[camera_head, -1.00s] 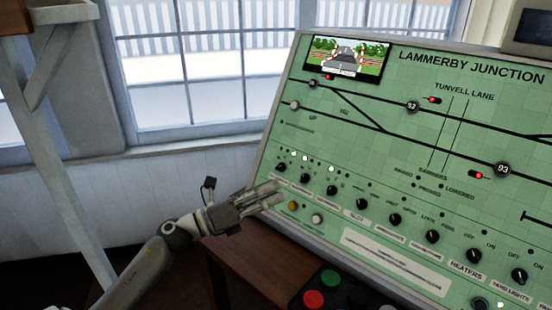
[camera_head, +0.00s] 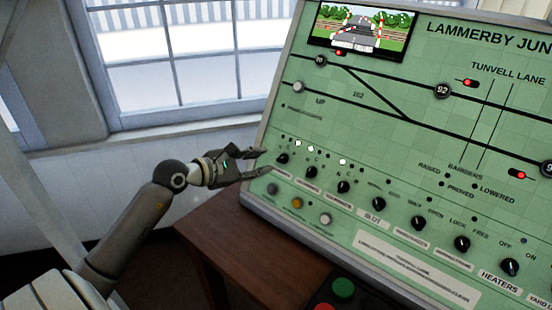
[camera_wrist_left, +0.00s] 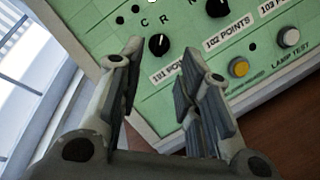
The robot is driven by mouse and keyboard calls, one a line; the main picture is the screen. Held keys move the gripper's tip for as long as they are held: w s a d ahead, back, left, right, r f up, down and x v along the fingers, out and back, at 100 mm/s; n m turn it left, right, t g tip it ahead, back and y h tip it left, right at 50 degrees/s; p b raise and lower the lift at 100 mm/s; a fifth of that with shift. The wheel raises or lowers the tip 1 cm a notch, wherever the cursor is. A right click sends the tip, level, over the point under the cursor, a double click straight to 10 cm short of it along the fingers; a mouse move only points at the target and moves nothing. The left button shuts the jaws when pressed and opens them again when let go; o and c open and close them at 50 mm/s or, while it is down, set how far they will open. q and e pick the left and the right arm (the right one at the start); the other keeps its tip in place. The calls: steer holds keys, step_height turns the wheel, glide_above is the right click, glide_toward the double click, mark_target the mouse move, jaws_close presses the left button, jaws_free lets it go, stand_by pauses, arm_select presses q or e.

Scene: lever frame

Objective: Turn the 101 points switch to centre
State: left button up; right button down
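The 101 points switch (camera_head: 282,158) is the leftmost black rotary knob in the lower row of the green panel. In the left wrist view the same knob (camera_wrist_left: 158,45) shows a white pointer mark, roughly upward in the picture, with letters C and R above it. Its label "101 POINTS" is partly hidden by a finger. My left gripper (camera_head: 262,162) is open at the panel's left edge, its fingers just left of the knob. In the left wrist view the knob appears between the fingertips (camera_wrist_left: 160,62); contact cannot be told. My right gripper is not in view.
The 102 points knob (camera_head: 312,171) sits close to the right, with more knobs beyond. Below are grey, amber (camera_head: 297,203) and white push buttons. A brown wooden table (camera_head: 215,235) stands below, with a button box (camera_head: 343,289) on it. A window is behind.

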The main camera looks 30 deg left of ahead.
mark_target(280, 159)
arm_select(q)
steer(key=x, duration=0.7)
jaws_close()
